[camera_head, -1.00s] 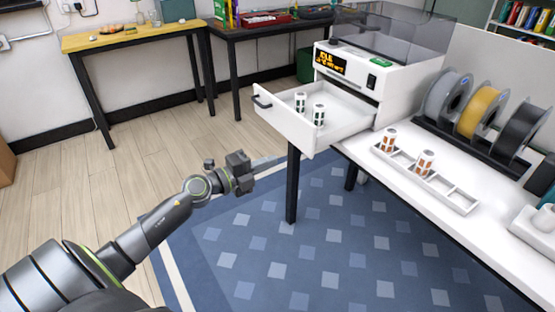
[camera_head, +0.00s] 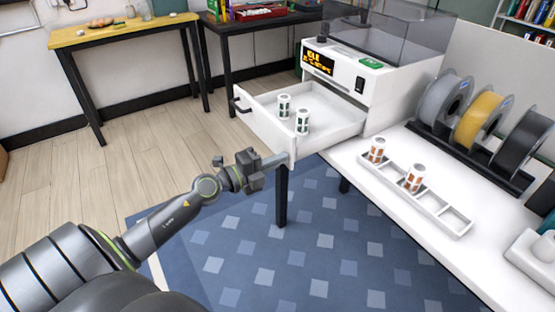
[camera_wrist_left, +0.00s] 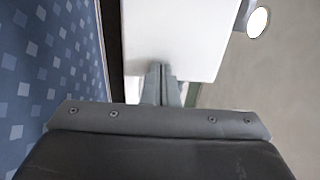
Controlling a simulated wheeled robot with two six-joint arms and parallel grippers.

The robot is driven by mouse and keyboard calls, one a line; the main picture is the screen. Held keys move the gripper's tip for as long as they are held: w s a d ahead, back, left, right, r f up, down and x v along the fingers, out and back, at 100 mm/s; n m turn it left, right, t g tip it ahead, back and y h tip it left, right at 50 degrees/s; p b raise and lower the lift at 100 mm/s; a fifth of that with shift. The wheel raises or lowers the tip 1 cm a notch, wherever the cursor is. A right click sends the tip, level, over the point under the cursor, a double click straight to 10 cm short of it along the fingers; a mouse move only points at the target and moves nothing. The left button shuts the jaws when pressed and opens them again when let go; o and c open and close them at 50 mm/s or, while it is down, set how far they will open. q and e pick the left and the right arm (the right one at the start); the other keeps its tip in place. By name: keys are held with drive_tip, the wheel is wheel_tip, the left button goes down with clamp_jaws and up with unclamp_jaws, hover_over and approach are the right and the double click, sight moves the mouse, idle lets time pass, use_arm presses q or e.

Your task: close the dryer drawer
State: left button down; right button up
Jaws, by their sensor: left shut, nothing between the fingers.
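The dryer (camera_head: 362,80) is a white box with a lit display and a clear lid, standing on the white table. Its drawer (camera_head: 262,124) is pulled out toward the left, with a dark handle (camera_head: 240,106) on its front. Two small white canisters with dark markings (camera_head: 284,106) stand in the drawer. My left gripper (camera_head: 282,158) is shut and empty, with its fingertips at the drawer's near side, low by the corner. In the left wrist view the shut fingers (camera_wrist_left: 160,82) overlap a white panel (camera_wrist_left: 175,40); I cannot tell whether they touch. My right gripper is out of view.
A white divided tray (camera_head: 430,200) with two orange-marked canisters (camera_head: 377,150) lies on the table. Several filament spools (camera_head: 478,120) stand in a rack behind it. A table leg (camera_head: 282,195) is below the drawer. Open floor (camera_head: 130,150) lies left of the drawer.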

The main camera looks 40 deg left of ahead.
sight(329, 146)
use_arm(q)
drive_tip(key=shift+w, duration=0.1)
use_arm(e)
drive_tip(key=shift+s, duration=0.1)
